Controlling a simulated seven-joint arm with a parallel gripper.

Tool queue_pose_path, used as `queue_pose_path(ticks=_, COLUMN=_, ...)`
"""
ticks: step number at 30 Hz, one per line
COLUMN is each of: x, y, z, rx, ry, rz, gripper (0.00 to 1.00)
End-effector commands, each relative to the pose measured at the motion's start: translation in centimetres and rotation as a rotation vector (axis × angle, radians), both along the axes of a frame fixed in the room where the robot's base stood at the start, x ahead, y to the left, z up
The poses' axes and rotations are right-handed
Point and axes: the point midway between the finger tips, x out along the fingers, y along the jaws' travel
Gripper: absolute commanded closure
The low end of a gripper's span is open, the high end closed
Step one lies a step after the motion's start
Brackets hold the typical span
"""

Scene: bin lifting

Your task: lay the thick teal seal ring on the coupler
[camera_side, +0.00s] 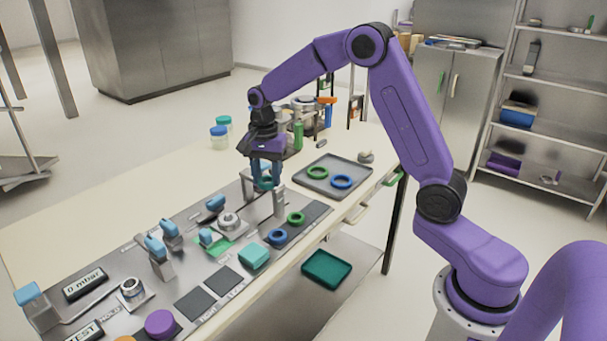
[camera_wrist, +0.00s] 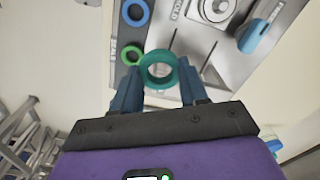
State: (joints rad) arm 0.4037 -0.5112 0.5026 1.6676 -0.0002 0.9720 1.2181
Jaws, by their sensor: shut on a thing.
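My gripper (camera_side: 265,174) is above the far end of the metal panel, pointing down, shut on the thick teal seal ring (camera_side: 266,184). In the wrist view the ring (camera_wrist: 158,84) sits between the two fingertips (camera_wrist: 159,70) with its hole visible. It appears to be held above the panel surface. A round metal fitting (camera_side: 229,220) stands on the panel, left of and nearer than my gripper in the side view; it also shows at the top of the wrist view (camera_wrist: 215,9). No label confirms which fitting is the coupler.
A blue ring (camera_side: 278,237) and a green ring (camera_side: 296,218) lie on the panel's dark strip. A grey tray (camera_side: 325,187) holds another green and blue ring. An upright metal post (camera_side: 279,200) stands close beside my gripper. Blue-handled levers (camera_side: 157,247) and a teal block (camera_side: 254,255) stand nearer.

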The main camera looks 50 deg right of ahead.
Motion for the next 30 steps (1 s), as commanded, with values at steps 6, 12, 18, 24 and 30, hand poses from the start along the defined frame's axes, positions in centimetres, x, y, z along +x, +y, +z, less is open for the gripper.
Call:
queue_pose_path(ticks=6, x=4.5, y=4.4, z=-1.3, rx=0.0, ry=0.001, rz=0.003, gripper=0.85)
queue_pose_path(ticks=12, x=6.7, y=7.1, z=-2.2, rx=0.0, ry=0.001, rz=0.001, gripper=0.85)
queue_pose_path(ticks=18, x=7.4, y=8.0, z=-2.6, rx=0.0, ry=0.0, rz=-0.002, gripper=0.85)
queue_pose_path(ticks=24, x=7.4, y=8.0, z=-3.6, rx=-0.001, ry=0.002, rz=0.0, gripper=0.85)
queue_pose_path(ticks=30, x=7.3, y=8.0, z=-5.3, rx=0.0, ry=0.001, rz=0.0, gripper=0.85)
